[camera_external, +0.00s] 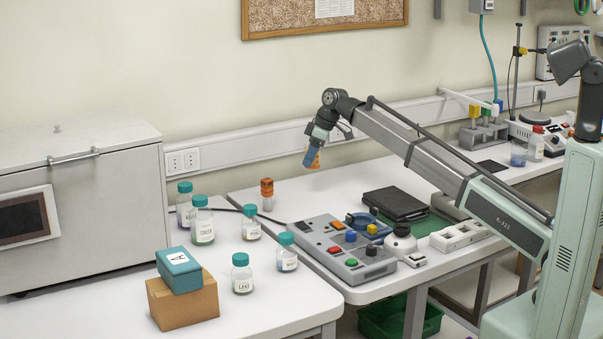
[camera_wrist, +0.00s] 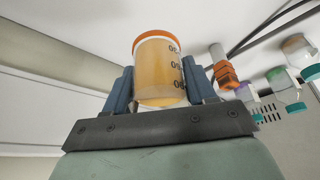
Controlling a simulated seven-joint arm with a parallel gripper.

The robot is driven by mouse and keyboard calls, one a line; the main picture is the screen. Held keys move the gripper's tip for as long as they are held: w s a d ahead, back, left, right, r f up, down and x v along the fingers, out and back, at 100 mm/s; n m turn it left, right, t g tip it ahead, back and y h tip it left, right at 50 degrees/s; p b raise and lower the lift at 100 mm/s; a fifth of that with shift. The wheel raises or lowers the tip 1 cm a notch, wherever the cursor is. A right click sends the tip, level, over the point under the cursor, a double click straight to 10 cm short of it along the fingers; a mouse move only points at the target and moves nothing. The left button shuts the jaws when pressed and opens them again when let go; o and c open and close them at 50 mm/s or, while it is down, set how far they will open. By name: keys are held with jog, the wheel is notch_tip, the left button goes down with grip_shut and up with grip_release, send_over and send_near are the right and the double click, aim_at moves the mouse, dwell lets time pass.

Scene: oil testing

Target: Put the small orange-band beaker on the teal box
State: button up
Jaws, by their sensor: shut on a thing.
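The small orange-band beaker (camera_wrist: 158,75) is between the two blue fingers of my gripper (camera_wrist: 160,92) in the wrist view. It has an orange rim, dark markings and amber contents. In the external view my gripper (camera_external: 311,158) is shut on the beaker (camera_external: 313,160), high above the back of the right table; the fingers partly hide it. The teal box (camera_external: 179,270) with a white label lies on top of a brown cardboard box (camera_external: 183,302) on the left table, far to the lower left of my gripper. Its top is bare.
Several teal-capped bottles (camera_external: 203,226) stand behind and right of the boxes. An orange-capped vial (camera_external: 267,195) stands below my gripper. A grey control panel (camera_external: 335,248) with coloured buttons lies on the right table. A large grey cabinet (camera_external: 80,200) stands at left.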

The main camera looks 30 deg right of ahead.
jog(key=s+a+r+n, duration=0.1)
jog(key=s+a, duration=0.2)
jog(key=a, duration=0.4)
jog(key=s+a+r+n+g, duration=0.1)
jog(key=s+a, duration=0.1)
jog(key=a, duration=0.5)
jog(key=s+a+r+n, duration=0.1)
jog(key=s+a, duration=0.2)
jog(key=a, duration=0.4)
notch_tip(320, 180, up, 13)
jog(key=n+g+y, duration=0.1)
jog(key=n+g, duration=0.2)
jog(key=n, duration=0.3)
send_over(169, 262)
jog(key=d, duration=0.1)
jog(key=shift+t, duration=0.3)
jog(key=f, duration=0.5)
jog(key=shift+w+d+f, duration=0.15)
jog(key=shift+d+f, duration=0.1)
jog(key=shift+d, duration=0.1)
jog(key=shift+f, duration=2.35)
jog(key=shift+f, duration=0.15)
jog(key=o, duration=1.1)
